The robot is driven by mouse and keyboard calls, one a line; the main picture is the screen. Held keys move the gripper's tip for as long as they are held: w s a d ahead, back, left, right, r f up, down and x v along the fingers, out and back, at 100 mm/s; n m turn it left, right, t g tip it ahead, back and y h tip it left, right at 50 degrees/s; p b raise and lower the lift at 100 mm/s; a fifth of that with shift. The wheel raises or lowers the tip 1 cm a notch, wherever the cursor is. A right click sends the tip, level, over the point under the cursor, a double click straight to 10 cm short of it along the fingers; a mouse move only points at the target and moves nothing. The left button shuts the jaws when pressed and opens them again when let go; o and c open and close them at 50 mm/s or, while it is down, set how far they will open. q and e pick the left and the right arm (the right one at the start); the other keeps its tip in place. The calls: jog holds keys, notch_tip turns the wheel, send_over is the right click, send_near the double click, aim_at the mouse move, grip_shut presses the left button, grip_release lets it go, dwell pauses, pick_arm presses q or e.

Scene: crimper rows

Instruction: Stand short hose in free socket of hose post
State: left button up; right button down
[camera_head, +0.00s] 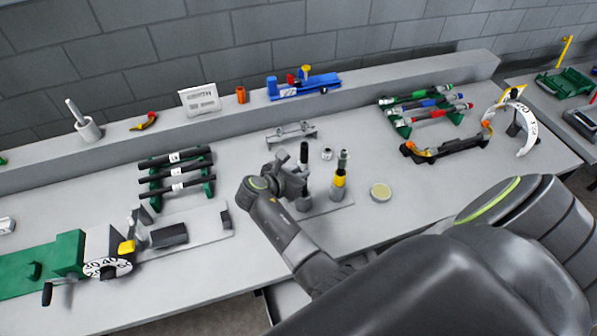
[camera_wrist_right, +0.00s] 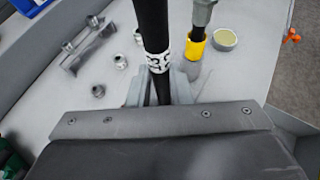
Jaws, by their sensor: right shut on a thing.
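The short hose (camera_head: 304,152) is black and stands about upright in my right gripper (camera_head: 292,182). In the right wrist view the hose (camera_wrist_right: 151,25) carries a white band with dark figures, and my right gripper (camera_wrist_right: 160,92) is shut around it just below the band. Its lower end is hidden by the gripper. Just right of it is a yellow-collared upright (camera_head: 339,182) with a grey-green piece in its top; it also shows in the right wrist view (camera_wrist_right: 195,47). It stands on a light plate (camera_head: 322,209). I cannot make out a free socket. My left gripper is not in view.
A green rack with black labelled hoses (camera_head: 176,172) lies left. A grey bracket (camera_head: 291,134) and a small metal fitting (camera_head: 327,154) lie behind the gripper. A round pale-topped tin (camera_head: 380,192) sits right of the upright. A green rack with coloured tools (camera_head: 424,105) stands farther right.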

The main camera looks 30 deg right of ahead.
jog(key=shift+f+b, duration=2.1)
jog(key=shift+f, duration=1.65)
jog(key=c, duration=1.2)
grip_release()
jog(key=shift+c, duration=0.2)
jog(key=shift+s+r, duration=0.1)
jog(key=shift+s, duration=0.05)
